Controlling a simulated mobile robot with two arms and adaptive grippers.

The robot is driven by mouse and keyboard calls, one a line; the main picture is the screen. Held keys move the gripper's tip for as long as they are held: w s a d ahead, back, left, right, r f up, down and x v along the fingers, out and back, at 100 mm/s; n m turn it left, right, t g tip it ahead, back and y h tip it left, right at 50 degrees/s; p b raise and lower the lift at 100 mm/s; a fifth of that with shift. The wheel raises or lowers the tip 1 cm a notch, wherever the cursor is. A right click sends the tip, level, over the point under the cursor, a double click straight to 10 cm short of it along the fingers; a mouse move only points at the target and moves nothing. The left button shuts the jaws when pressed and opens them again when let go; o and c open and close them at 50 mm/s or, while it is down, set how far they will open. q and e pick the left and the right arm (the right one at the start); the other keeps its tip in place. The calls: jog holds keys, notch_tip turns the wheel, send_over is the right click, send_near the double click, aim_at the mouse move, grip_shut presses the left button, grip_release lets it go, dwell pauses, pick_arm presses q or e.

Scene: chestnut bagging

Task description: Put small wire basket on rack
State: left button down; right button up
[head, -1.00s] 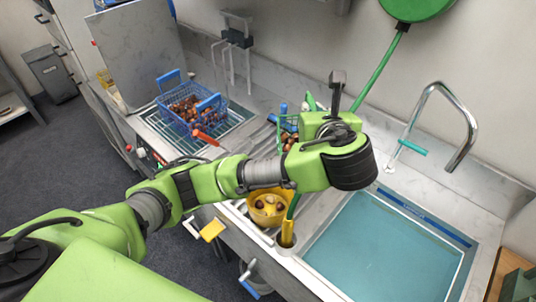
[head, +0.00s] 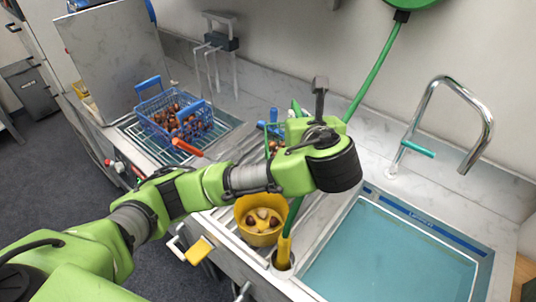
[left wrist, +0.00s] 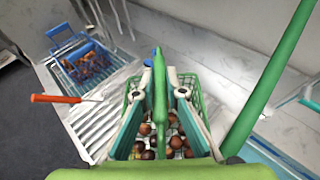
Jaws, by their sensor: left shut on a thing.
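The small green wire basket (left wrist: 187,82) holds several brown chestnuts (left wrist: 170,145). My left gripper (left wrist: 160,78) is shut on its upright green handle (left wrist: 160,105); one pale finger lies on each side. In the head view, my left wrist hides most of the gripper and basket; only a few chestnuts and blue and green parts show behind it. A grated rack (head: 218,124) lies on the counter at left, with a larger blue wire basket (head: 172,122) of chestnuts on it. The blue basket also shows in the left wrist view (left wrist: 88,62). My right gripper is out of view.
A slatted drainer (left wrist: 95,128) lies between the rack and the water-filled sink (head: 385,255). A red-handled tool (head: 187,147) lies beside the blue basket. A yellow pot (head: 258,238) with chestnuts stands below my arm. A green hose (head: 378,70) hangs close by.

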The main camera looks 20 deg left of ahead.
pick_arm(q)
jog(key=shift+w+a+f+b, duration=0.4)
jog(key=shift+w+a+b, duration=0.05)
jog(key=shift+a+b, duration=0.1)
jog(key=w+a+f+p, duration=0.1)
jog(key=w+a+f, duration=0.1)
jog(key=w+f, duration=0.1)
jog(key=w+a+f+p, duration=0.2)
jog(key=w+f, duration=0.1)
jog(key=f, duration=0.1)
jog(key=w+a+f+p, duration=0.2)
jog(key=w+a+f, duration=0.1)
jog(key=f, duration=0.1)
jog(key=shift+f, duration=0.35)
jog(key=c, duration=2.1)
grip_release()
jog(key=shift+f, duration=0.1)
jog(key=shift+s, duration=0.1)
